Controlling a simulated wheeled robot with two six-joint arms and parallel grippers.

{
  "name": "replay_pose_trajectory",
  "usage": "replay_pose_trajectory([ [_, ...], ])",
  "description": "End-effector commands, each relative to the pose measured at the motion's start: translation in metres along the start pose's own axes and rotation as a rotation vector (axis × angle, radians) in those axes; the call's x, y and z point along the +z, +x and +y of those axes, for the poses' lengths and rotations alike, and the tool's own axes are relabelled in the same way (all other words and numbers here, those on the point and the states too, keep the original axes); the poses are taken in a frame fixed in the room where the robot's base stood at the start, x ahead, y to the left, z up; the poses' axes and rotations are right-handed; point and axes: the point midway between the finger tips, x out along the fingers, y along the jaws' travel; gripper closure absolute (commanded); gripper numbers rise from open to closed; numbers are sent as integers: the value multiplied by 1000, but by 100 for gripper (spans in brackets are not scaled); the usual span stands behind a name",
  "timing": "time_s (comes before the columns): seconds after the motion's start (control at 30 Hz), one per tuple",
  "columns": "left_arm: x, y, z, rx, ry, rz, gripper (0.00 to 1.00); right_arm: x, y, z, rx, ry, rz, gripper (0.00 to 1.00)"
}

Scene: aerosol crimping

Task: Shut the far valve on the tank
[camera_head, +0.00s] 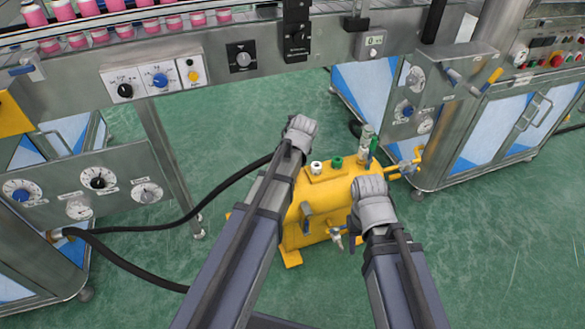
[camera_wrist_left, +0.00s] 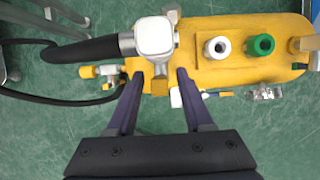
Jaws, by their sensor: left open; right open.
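The yellow tank (camera_head: 318,205) stands on the floor with a white cap (camera_head: 316,168) and a green cap (camera_head: 337,162) on top. One metal valve (camera_head: 410,168) is at its far right end, and another valve (camera_head: 337,236) is on its near face. My left gripper (camera_wrist_left: 158,76) is open; in the left wrist view its fingers straddle a small silver part (camera_wrist_left: 158,84) at the tank's edge, contact unclear. My left arm hides part of the tank in the head view. My right gripper (camera_head: 372,198) is open and empty over the tank's right side, its fingertips largely hidden.
A steel cabinet (camera_head: 475,110) with gauges stands right of the tank. Another gauge panel (camera_head: 110,190) is at left, with a black hose (camera_head: 150,225) running towards the tank. A conveyor with pink cans (camera_head: 110,30) crosses the back. Green floor is clear around the tank's front.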

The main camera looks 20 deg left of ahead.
Motion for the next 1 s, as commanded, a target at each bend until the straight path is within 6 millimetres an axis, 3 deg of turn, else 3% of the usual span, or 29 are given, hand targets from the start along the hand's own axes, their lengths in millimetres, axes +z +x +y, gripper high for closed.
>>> replay_pose_trajectory([
  [0.23, 0, 0, 0, 0, 0, 0, 49, 0, 0, 0, 1, 0, 0, 50],
  [0.7, 0, 0, 0, 0, 0, 0, 100, 0, 0, 0, 1, 0, 0, 50],
  [1.0, 0, 0, 0, 0, 0, 0, 100, 0, 0, 0, 1, 0, 0, 50],
])
